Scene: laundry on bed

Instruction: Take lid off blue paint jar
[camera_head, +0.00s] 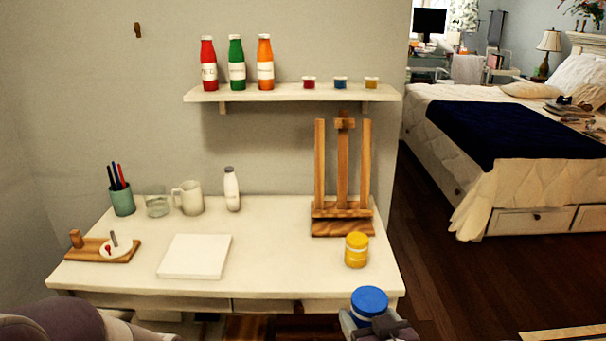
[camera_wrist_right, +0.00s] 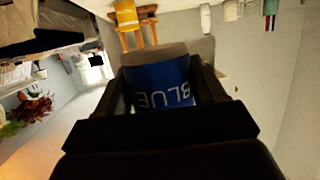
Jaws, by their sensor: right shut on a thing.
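The blue paint jar (camera_head: 369,299) is at the front right of the desk in the head view, with its round blue lid on top. My right gripper (camera_head: 376,326) is shut around the jar's body and holds it near the desk's front edge. In the right wrist view, the jar (camera_wrist_right: 162,88) sits between the two dark fingers of that gripper (camera_wrist_right: 160,80), and its "BLUE" label appears upside down. My left arm shows at the bottom left of the head view, but its gripper is out of sight.
A yellow paint jar (camera_head: 356,250) and a wooden easel (camera_head: 342,212) stand on the desk's right side. A white canvas (camera_head: 195,256), a wooden palette board (camera_head: 88,249), a mug (camera_head: 190,197) and a white bottle (camera_head: 231,190) are farther left. A shelf (camera_head: 290,93) holds bottles and small pots.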

